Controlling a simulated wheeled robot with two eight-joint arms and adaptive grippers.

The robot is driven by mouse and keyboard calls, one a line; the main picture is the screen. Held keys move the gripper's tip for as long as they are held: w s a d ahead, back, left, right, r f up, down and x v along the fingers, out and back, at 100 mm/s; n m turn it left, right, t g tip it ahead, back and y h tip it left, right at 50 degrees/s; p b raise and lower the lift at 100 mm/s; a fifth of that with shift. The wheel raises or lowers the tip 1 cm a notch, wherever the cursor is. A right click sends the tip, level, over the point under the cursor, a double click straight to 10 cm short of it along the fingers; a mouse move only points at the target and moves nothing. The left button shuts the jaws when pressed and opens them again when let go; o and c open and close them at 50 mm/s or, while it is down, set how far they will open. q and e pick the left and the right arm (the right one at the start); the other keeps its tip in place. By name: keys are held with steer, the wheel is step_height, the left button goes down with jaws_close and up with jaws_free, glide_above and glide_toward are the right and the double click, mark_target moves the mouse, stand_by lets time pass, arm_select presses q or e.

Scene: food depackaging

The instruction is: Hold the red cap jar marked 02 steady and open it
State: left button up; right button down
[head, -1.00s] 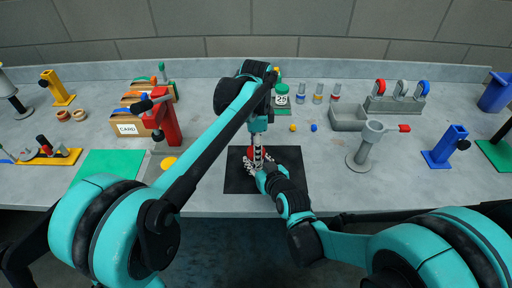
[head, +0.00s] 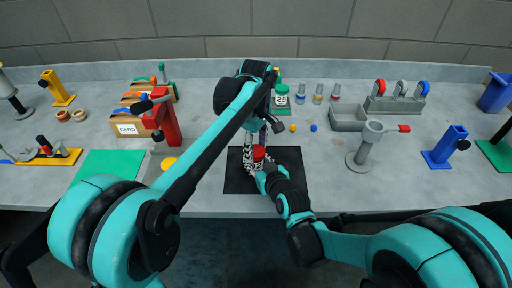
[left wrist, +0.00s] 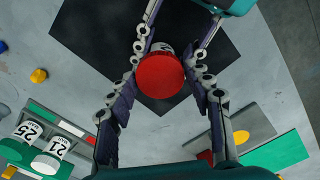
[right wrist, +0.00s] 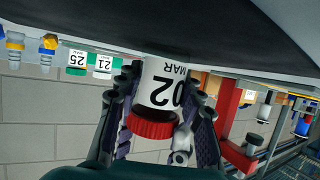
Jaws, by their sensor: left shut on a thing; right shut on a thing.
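The jar marked 02 (right wrist: 160,85) has a white body and a red cap (head: 259,153). It stands over the black mat (head: 237,180); I cannot tell whether it touches it. My right gripper (right wrist: 166,95) is shut on the jar's body, a finger on each side. My left gripper (left wrist: 164,66) comes from above and is shut on the red cap, which also shows in the left wrist view (left wrist: 160,77). In the head view my arms and fingers hide most of the body.
Behind the mat stands a green-lidded jar marked 25 (head: 282,97), with small yellow and blue pieces nearby. A grey tray (head: 348,118) and grey stand (head: 366,145) are to the right. A red clamp (head: 168,125) and green mat (head: 108,170) are to the left.

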mark_target(256, 151)
arm_select(q)
steer(key=n, duration=0.4)
steer(key=shift+n, duration=0.4)
steer(key=shift+r, duration=0.25)
steer(key=shift+r, duration=0.9)
steer(key=shift+r, duration=2)
arm_select(e)
steer(key=c, duration=0.9)
jaws_free()
